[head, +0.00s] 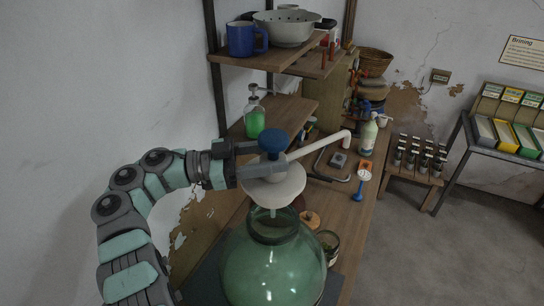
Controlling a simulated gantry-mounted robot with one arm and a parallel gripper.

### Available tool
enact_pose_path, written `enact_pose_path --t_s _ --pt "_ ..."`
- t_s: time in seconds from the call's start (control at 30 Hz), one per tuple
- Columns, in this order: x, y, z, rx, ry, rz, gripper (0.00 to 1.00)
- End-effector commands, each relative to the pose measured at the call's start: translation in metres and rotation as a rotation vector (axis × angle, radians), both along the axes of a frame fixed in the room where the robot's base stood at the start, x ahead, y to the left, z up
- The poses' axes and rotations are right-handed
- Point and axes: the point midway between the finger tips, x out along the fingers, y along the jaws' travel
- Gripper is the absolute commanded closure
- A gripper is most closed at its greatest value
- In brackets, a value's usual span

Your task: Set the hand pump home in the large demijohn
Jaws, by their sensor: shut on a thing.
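The hand pump has a blue knob (273,142), a long white spout pointing right and a broad white collar (274,188). My gripper (258,160) is shut on the pump just under the knob, coming from the left. The large demijohn (273,268) is green glass and stands below, its open mouth facing up. The pump's collar is above the mouth, apart from the rim. A short pale stem shows under the collar, at the mouth. How far it reaches inside is unclear.
The demijohn stands on a wooden bench. A cork-coloured lid (310,219) and a jar (328,243) are close on its right. A blue-and-white tool (361,182) lies farther back. Shelves with a blue mug (243,39) and colander (287,27) are behind.

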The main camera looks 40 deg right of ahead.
Motion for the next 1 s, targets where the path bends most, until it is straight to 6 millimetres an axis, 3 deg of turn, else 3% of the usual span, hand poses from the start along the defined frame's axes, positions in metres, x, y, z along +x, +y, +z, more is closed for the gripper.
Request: enact_pose_path --t_s 1.0 --pt "0.0 0.0 -0.012 -0.002 0.001 0.0 1.0"
